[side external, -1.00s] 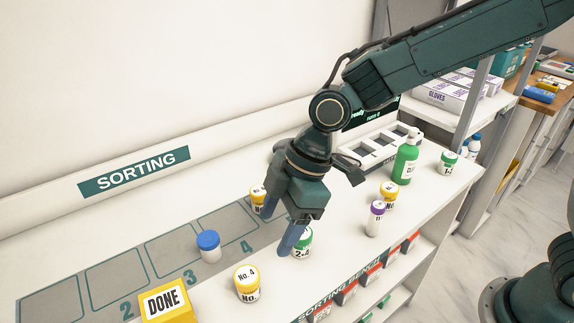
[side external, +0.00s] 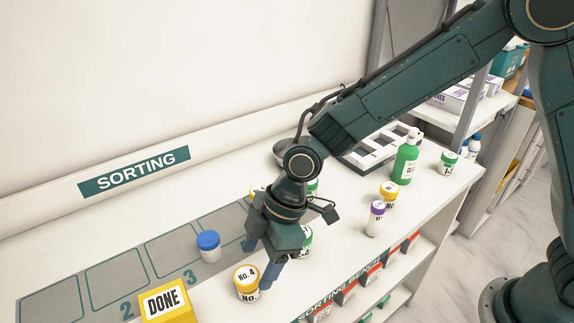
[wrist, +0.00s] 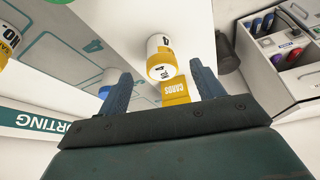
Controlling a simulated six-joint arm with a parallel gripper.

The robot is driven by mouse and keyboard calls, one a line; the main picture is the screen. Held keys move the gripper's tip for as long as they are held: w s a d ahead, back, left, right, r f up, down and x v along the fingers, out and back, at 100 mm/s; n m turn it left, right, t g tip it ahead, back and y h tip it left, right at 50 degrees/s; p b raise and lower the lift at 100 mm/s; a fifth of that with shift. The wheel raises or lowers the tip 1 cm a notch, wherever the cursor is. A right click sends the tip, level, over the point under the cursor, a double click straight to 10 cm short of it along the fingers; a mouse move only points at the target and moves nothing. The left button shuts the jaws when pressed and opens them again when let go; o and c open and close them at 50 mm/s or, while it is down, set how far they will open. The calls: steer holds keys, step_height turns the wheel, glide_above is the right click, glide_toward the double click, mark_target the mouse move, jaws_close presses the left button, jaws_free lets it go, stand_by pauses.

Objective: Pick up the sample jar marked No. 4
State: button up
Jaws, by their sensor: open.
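The jar marked No. 4 (side external: 246,284) is white with a yellow band and stands upright on the white bench. My gripper (side external: 259,262) is open and low, close to this jar on its right and far side in the side view. One finger overlaps the jar's right edge there; I cannot tell whether they touch. In the wrist view, a white and yellow jar with a 4 (wrist: 160,50) lies ahead, in line with the gap between my open fingers (wrist: 162,74). Nothing is held.
A blue-capped jar (side external: 209,247) stands left of my gripper, and a yellow DONE box (side external: 168,303) at the front. A green-labelled jar (side external: 306,238) is partly hidden behind my gripper. A purple-capped tube (side external: 375,218), a yellow jar (side external: 389,195) and a green bottle (side external: 405,160) stand right.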

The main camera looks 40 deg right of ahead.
mark_target(252, 273)
steer(key=shift+x, duration=0.8)
steer(key=shift+f, duration=0.1)
steer(key=shift+a+x, duration=0.2)
steer(key=shift+x, duration=2.3)
steer(key=shift+c, duration=0.5)
steer(key=c, duration=1)
